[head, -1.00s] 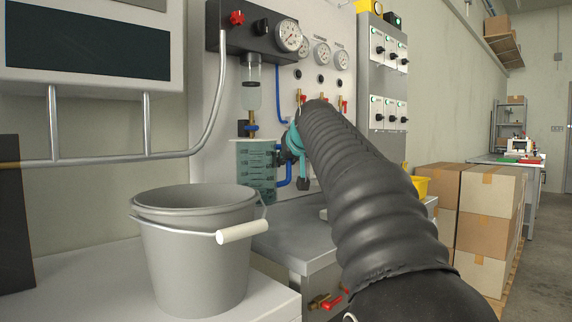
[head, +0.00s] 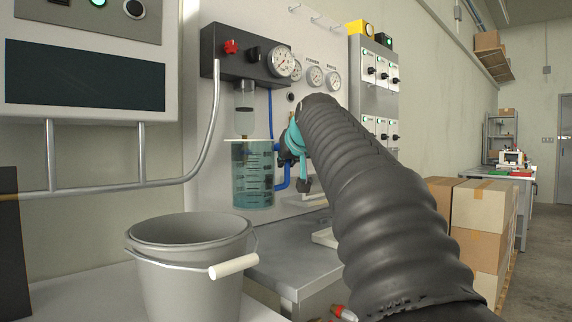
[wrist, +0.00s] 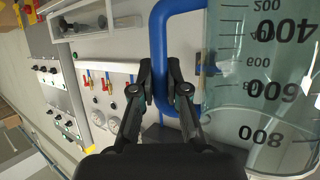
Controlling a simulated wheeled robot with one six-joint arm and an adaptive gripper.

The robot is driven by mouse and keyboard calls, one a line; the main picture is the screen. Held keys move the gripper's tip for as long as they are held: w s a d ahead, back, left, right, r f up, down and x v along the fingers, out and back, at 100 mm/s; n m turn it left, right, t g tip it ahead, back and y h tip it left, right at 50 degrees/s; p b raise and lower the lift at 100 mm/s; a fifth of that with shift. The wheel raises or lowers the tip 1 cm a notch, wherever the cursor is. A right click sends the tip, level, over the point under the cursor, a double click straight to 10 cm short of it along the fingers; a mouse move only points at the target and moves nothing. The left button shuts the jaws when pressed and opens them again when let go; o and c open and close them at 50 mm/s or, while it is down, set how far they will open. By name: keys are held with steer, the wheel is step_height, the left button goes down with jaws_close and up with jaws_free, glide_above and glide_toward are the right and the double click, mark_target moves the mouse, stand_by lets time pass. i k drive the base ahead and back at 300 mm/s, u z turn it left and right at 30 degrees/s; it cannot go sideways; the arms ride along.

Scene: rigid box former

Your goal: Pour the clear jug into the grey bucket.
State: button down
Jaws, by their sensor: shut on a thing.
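The clear jug (head: 253,185) has dark scale marks, a blue handle and teal-tinted liquid in it. It hangs upright in front of the wall panel, above the grey bench and behind the bucket. In the wrist view the jug (wrist: 262,80) is at the right, with its numbers upside down. My gripper (wrist: 164,88) is shut on the blue handle (wrist: 178,20). In the head view my gripper (head: 296,158) is at the jug's right side, partly hidden by my arm. The grey bucket (head: 192,285) stands at front left with its white grip at its right; its inside bottom is hidden.
The bucket stands on a light worktop (head: 85,295). A metal pipe (head: 120,187) and a dark-screened cabinet (head: 85,75) are behind it. A gauge block (head: 225,55) with a small clear bowl is above the jug. Cardboard boxes (head: 480,205) are stacked at the right.

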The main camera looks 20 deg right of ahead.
mark_target(191, 266)
steer(key=k, duration=1.95)
